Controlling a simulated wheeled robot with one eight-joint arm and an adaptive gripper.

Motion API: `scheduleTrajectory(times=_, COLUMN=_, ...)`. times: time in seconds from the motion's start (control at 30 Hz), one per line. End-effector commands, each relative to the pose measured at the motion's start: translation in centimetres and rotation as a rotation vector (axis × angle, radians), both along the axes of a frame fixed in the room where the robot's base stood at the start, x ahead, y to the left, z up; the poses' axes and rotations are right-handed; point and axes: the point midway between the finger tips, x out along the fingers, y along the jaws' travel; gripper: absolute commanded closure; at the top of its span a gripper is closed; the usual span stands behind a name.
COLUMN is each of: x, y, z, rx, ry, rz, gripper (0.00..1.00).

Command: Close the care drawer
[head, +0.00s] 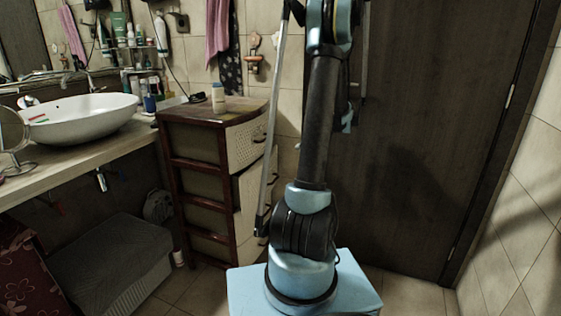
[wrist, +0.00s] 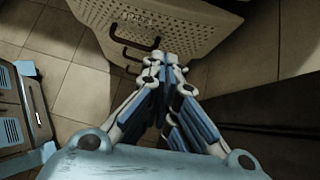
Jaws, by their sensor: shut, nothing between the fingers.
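A brown-framed drawer unit (head: 192,160) with cream perforated drawers stands left of my arm in the head view. Its top drawer front (head: 246,143) faces right. A lower drawer (head: 246,196) appears to stick out from the frame, its pale side showing; my arm partly hides it. I cannot tell which drawer is the care drawer. In the wrist view, a perforated drawer front (wrist: 185,32) with dark handles (wrist: 128,30) fills the top. My gripper (wrist: 160,60) is shut and empty, with its tips close to this front; contact cannot be told.
A counter with a white basin (head: 85,118) is at the left, with a grey box (head: 110,262) below. A small bottle (head: 218,98) stands on the drawer unit. A dark door (head: 425,140) is behind my arm. Tiled floor (wrist: 75,95) shows in the wrist view.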

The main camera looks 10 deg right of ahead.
Motion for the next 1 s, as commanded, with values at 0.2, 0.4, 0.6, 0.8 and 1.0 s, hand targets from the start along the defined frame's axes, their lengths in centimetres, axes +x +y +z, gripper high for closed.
scheduleTrajectory(times=0.2, x=0.6, y=0.3, z=-1.0, rx=0.013, ry=0.006, rz=-0.013, gripper=1.00)
scheduleTrajectory(times=0.4, x=1.7, y=2.2, z=-3.1, rx=0.011, ry=0.005, rz=-0.011, gripper=1.00)
scheduleTrajectory(times=0.6, x=3.0, y=4.4, z=-5.6, rx=0.011, ry=0.005, rz=-0.010, gripper=1.00)
scheduleTrajectory(times=0.8, x=4.3, y=6.6, z=-7.4, rx=0.011, ry=0.005, rz=-0.010, gripper=1.00)
scheduleTrajectory(times=1.0, x=5.5, y=8.5, z=-7.3, rx=0.010, ry=0.005, rz=-0.011, gripper=1.00)
